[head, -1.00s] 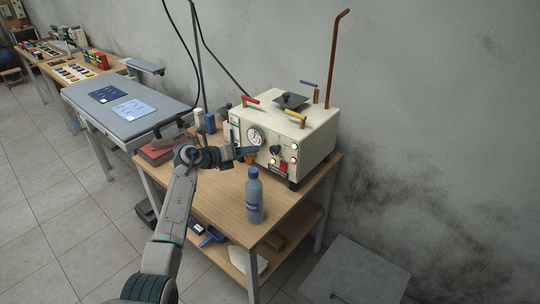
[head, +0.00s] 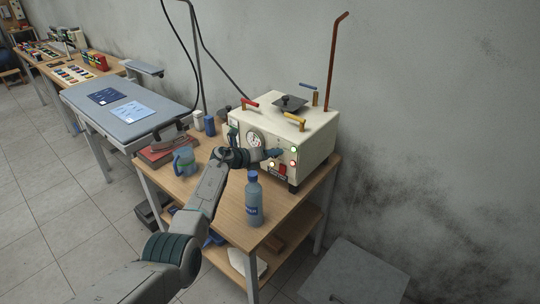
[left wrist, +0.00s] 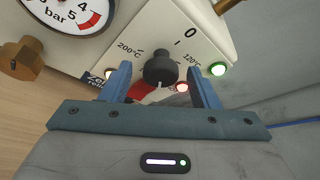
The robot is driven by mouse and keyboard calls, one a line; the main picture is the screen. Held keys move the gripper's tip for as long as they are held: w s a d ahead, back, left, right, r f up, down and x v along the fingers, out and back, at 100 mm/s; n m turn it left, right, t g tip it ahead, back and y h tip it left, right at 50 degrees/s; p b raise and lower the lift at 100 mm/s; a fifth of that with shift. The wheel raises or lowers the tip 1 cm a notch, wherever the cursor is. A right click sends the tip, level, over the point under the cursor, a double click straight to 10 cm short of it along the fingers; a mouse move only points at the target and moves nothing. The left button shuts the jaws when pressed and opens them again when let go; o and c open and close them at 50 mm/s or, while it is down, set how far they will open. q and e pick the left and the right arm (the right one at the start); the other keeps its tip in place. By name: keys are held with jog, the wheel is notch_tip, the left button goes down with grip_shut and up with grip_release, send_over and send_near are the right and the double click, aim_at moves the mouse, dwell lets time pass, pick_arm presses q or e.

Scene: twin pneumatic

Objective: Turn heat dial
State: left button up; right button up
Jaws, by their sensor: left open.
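The heat dial (left wrist: 160,68) is a black knob on the cream machine's front panel, in the left wrist view. Marks 200°C, 0 and 120°C stand around it, and a pale line shows on its lower side. My left gripper (left wrist: 159,77) is open, one blue finger on each side of the dial; I cannot tell whether they touch it. In the head view my left gripper (head: 270,154) is at the front of the cream machine (head: 312,140) and hides most of the dial. My right gripper is not in view.
A pressure gauge (left wrist: 68,12) and a brass fitting (left wrist: 20,60) are beside the dial. A blue bottle (head: 254,203) stands on the wooden table (head: 225,205) close below my left arm. A blue mug (head: 184,162) stands left. A rust-coloured pipe (head: 333,65) rises behind the machine.

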pick_arm(q)
jog(key=shift+d, duration=0.1)
jog(key=shift+w, duration=0.1)
jog(key=c, duration=1)
jog(key=shift+o, duration=0.3)
jog(key=shift+d+m+t+y+p, duration=0.1)
jog(key=shift+m+t+y+p, duration=0.25)
jog(key=shift+m+y, duration=0.6)
jog(key=shift+d+m+t+y+p, duration=0.15)
jog(key=shift+m+t+y, duration=0.3)
jog(key=shift+m, duration=1)
jog(key=shift+a, duration=0.1)
